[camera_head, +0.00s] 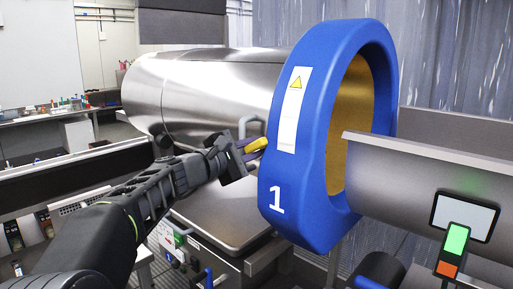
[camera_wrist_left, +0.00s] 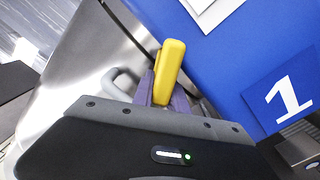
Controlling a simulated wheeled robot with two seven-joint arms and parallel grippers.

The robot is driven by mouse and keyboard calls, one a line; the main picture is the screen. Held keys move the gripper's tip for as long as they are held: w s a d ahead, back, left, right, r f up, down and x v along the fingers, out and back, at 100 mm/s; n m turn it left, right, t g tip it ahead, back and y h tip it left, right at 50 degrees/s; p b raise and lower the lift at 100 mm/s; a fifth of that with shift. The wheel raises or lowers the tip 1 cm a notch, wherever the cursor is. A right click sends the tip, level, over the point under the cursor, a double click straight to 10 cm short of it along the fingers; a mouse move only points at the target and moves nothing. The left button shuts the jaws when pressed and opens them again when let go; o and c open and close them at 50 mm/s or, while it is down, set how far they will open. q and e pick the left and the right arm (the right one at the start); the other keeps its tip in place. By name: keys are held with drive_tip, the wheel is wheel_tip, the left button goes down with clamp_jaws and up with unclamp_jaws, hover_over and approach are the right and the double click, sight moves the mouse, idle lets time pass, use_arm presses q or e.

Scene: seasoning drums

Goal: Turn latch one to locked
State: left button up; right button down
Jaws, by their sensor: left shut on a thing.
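The latch is a yellow handle (camera_head: 256,145) on the side of the blue drum ring (camera_head: 318,100), which carries a white number 1. My left gripper (camera_head: 243,150) reaches in from the left and is shut on the yellow handle. In the left wrist view the yellow handle (camera_wrist_left: 169,72) stands up between the purple fingers (camera_wrist_left: 163,92), its lower end hidden by the gripper body. The handle's pivot and any lock marking are not visible. My right gripper is not in view.
A steel drum (camera_head: 200,95) lies behind the blue ring. A steel chute (camera_head: 430,190) with a green and orange light box (camera_head: 453,248) is at the right. A grey bent handle (camera_head: 250,122) is close to my left gripper.

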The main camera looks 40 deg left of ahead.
use_arm(q)
clamp_jaws()
drive_tip(key=shift+m+b, duration=0.4)
drive_tip(key=shift+b, duration=0.35)
drive_tip(key=shift+a+r+m+b, duration=0.1)
drive_tip(key=shift+m+b, duration=0.8)
drive_tip(key=shift+b, duration=0.25)
drive_tip(key=m+b, duration=0.2)
drive_tip(key=shift+a+r+m, duration=0.1)
drive_tip(key=shift+r+m, duration=0.25)
drive_tip(key=shift+m, duration=0.05)
drive_tip(key=shift+r+m+b, duration=0.3)
drive_tip(key=shift+m+b, duration=0.4)
drive_tip(key=o, duration=0.8)
unclamp_jaws()
